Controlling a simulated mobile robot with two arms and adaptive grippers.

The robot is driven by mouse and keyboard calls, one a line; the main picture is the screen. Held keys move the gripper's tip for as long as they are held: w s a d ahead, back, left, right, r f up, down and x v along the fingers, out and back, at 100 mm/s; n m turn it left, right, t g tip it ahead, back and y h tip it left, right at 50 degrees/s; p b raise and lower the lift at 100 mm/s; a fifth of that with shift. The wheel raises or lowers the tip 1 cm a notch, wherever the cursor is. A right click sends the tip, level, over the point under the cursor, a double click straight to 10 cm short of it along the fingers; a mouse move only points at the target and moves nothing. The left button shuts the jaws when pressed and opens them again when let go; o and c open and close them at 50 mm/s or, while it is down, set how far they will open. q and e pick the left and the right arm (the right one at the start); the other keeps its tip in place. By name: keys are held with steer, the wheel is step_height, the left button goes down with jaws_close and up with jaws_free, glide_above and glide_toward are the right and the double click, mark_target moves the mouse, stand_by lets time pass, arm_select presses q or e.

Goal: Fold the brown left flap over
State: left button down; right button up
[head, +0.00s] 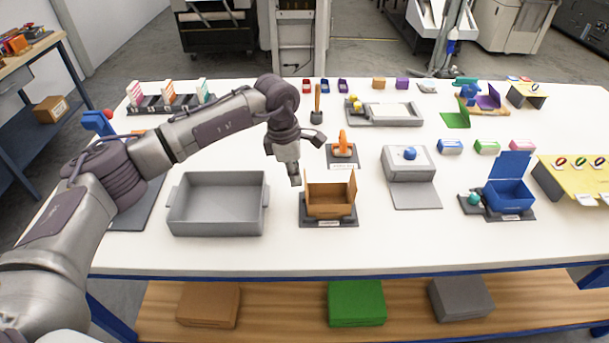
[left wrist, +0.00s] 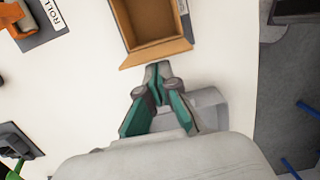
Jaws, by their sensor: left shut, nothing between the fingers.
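The brown box (head: 329,210) sits open on a dark base with a label, left of the table's middle. Its left flap (head: 305,192) stands up, close beside my left gripper (head: 295,180). Its right flap (head: 352,189) also stands up. In the left wrist view, the open box (left wrist: 152,20) is at the top, and the brown flap on its near side (left wrist: 156,53) lies just beyond the fingertips (left wrist: 157,76). My left gripper is shut and empty, pointing down. I cannot tell whether it touches the flap. My right gripper is not in view.
A grey tray (head: 177,215) stands left of the box. An orange object on a dark base (head: 342,165) is behind it. A grey box with its front flap down (head: 411,173) and a blue open box (head: 508,198) stand to the right. The table front is clear.

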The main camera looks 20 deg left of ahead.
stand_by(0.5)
arm_select(q)
steer(key=shift+w+d+r, duration=0.1)
steer(key=shift+w+d, duration=0.1)
steer(key=shift+d, duration=0.6)
steer(key=shift+b, duration=0.35)
steer(key=shift+w+d, duration=0.2)
steer(key=shift+d, duration=0.35)
steer(key=shift+b, duration=0.3)
steer(key=shift+w+d+f+b, duration=0.15)
steer(key=shift+d+f+b, duration=0.3)
steer(key=shift+d, duration=0.05)
